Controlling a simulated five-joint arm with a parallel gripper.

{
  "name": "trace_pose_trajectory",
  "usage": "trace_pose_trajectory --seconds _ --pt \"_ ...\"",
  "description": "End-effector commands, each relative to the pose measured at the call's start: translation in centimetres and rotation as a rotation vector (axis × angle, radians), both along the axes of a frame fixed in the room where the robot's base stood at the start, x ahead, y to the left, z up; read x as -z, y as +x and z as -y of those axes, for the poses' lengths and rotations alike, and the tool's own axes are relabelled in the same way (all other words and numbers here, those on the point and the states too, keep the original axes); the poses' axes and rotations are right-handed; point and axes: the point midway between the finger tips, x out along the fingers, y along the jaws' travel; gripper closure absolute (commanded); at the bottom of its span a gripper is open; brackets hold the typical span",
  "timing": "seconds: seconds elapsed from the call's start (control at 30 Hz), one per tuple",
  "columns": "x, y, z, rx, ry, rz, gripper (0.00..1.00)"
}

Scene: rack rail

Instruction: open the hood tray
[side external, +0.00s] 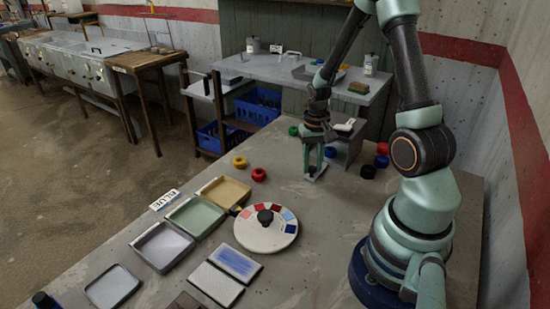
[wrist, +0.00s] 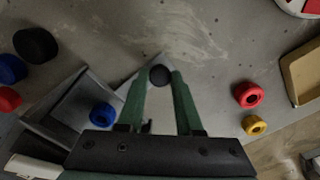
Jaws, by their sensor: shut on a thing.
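The hood (side external: 347,150) is a grey box with slanted sides on the bench, right of my gripper; it also shows at the left in the wrist view (wrist: 62,104). A flat grey plate, seemingly the hood tray (side external: 312,176), lies under my fingertips, and its pale corner shows in the wrist view. My gripper (side external: 315,167) points down at it. In the wrist view my gripper (wrist: 160,78) is shut on a round black knob (wrist: 160,75). My fingers and palm hide part of the tray, so how far out it stands is unclear.
Yellow (side external: 240,162) and red (side external: 259,174) rings lie to the left. A round white dial (side external: 258,238) and shallow trays (side external: 225,190) stand nearer the camera.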

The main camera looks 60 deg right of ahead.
Motion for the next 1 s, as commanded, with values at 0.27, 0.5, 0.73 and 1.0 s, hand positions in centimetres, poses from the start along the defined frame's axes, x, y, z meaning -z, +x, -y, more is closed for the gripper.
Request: trace_pose_trajectory --seconds 0.27,0.5,0.73,1.0 --pt "-0.1 0.0 0.0 0.000 0.001 -0.001 1.00" --pt "-0.1 0.0 0.0 0.000 0.001 -0.001 1.00" --pt "-0.1 0.0 0.0 0.000 0.001 -0.001 1.00" --pt "-0.1 0.1 -1.2 -0.004 0.001 -0.001 1.00"
